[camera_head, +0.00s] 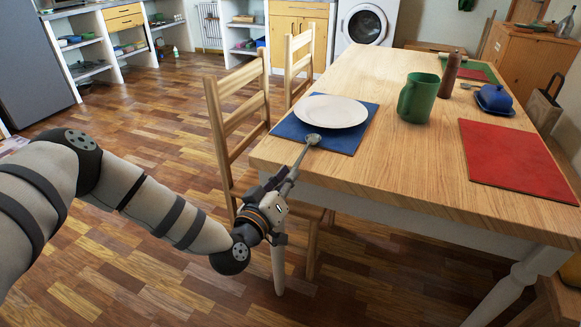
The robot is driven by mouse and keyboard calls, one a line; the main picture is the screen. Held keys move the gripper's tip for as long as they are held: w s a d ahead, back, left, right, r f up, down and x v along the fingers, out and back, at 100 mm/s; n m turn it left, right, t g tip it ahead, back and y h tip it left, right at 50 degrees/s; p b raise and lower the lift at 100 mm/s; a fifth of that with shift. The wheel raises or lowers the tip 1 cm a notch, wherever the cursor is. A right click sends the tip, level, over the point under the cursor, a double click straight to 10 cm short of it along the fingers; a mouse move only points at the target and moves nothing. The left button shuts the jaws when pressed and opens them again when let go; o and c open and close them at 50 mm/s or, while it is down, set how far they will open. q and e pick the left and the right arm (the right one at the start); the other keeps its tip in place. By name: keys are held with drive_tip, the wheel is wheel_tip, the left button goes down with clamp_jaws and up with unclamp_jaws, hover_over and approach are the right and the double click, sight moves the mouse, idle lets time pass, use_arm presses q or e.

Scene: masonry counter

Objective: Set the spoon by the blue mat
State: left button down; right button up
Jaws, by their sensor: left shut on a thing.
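The spoon (302,154) is metal, with its round bowl up and away from me. My left gripper (287,185) is shut on its handle, at the near left edge of the table. The spoon's bowl shows over the front part of the blue mat (345,142), just short of the white plate (332,111). I cannot tell whether the bowl touches the mat or hangs above it. The plate lies on the blue mat and covers much of it. The handle's end is hidden in the gripper. My right gripper is out of view.
The wooden table (400,160) also bears a green mug (418,98), a brown shaker (449,76), a red mat (515,160) and a blue lidded dish (494,98). Bare wood lies between the blue and red mats. A wooden chair (231,130) stands at the left edge.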

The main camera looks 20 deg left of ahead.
use_arm(q)
drive_tip(key=shift+r, duration=0.2)
drive_tip(key=shift+f, duration=0.3)
drive_tip(key=c, duration=1.6)
unclamp_jaws()
